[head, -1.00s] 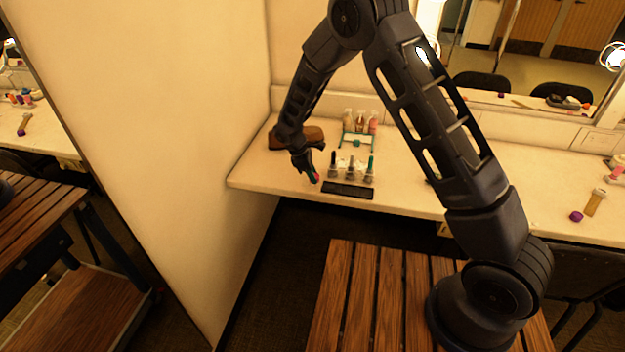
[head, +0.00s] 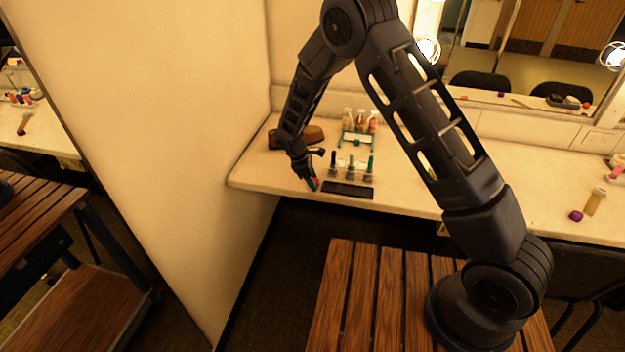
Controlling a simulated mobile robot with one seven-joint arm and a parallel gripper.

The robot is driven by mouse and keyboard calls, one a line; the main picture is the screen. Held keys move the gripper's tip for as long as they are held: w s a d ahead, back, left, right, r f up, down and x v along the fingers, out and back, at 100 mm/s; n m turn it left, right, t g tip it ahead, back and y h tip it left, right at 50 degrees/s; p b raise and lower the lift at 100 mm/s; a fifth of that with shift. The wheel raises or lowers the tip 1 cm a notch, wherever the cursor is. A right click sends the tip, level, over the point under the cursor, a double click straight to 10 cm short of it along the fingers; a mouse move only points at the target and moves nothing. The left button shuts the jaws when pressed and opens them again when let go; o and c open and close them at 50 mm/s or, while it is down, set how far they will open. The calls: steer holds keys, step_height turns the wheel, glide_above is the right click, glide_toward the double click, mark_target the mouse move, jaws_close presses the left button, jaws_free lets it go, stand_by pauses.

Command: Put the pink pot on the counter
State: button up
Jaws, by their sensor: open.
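A small pink-red thing (head: 317,184), likely the pink pot, shows at the tip of my gripper's lower finger, low over the counter's left front part. A bit of teal shows beside it. It is too small and partly covered to tell whether it touches the finger or rests on the counter. My gripper (head: 317,168) is open, with its fingers spread, one up and to the right and one pointing down. The pale counter (head: 480,175) runs along the wall under the mirror.
A black strip (head: 347,189) and a holder with several upright tubes (head: 351,170) are right of my gripper. Several bottles (head: 360,121) stand behind, near a brown case (head: 312,136). The counter's middle is clear. A wall panel (head: 180,150) closes the left.

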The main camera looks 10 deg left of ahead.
steer(key=v, duration=1.2)
steer(key=shift+r, duration=0.15)
steer(key=w+d+r+m+y, duration=0.15)
steer(key=d+r+m, duration=0.25)
steer(key=d+r, duration=0.65)
steer(key=w+d+r+m+y, duration=0.1)
steer(key=w+d+r+m, duration=0.15)
steer(key=d+r, duration=0.75)
steer(key=s+d+r+m+y, duration=0.1)
steer(key=s+d+r+m, duration=0.25)
steer(key=d, duration=0.55)
steer(key=s+d+r+m, duration=0.2)
steer(key=d+r, duration=0.2)
steer(key=d, duration=0.4)
steer(key=s+d+r+m+t, duration=0.2)
steer(key=s+d+m, duration=0.6)
steer(key=s+d, duration=0.7)
steer(key=s+t+y, duration=0.1)
steer(key=s, duration=0.2)
steer(key=shift+m+t, duration=0.3)
